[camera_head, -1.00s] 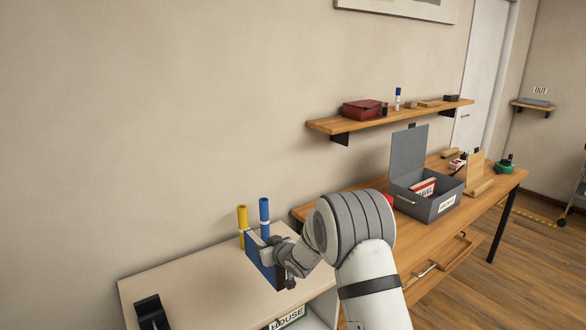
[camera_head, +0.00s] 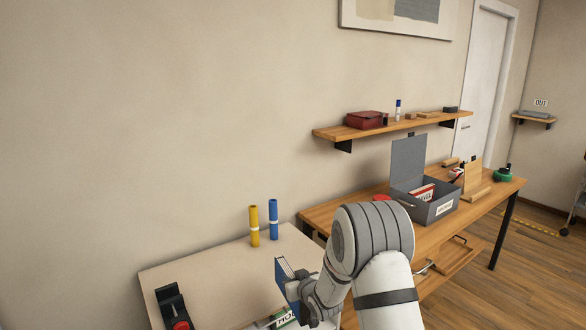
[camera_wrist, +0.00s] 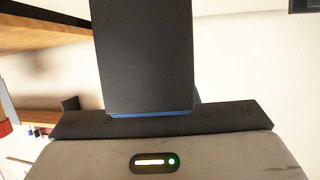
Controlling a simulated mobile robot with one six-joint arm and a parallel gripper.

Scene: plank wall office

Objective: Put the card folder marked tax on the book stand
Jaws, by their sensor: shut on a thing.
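My gripper (camera_head: 301,288) is shut on a thin blue folder-like thing (camera_head: 282,274), held upright by the front edge of the pale cabinet top. In the wrist view it shows as a dark flat panel (camera_wrist: 143,55) with a blue lower edge, above the gripper's dark bar (camera_wrist: 150,124). No marking on it is readable, so I cannot tell if it says tax. A wooden stand with an upright board (camera_head: 473,176), seemingly the book stand, is on the desk at right, beyond the grey box. Its board looks bare.
The pale cabinet top (camera_head: 215,270) carries a yellow tube (camera_head: 254,226), a blue tube (camera_head: 273,219) and a black object (camera_head: 173,308). The open grey box (camera_head: 432,210) on the wooden desk holds a red-and-white folder. A wall shelf (camera_head: 345,133) hangs above. The desk's drawer is open.

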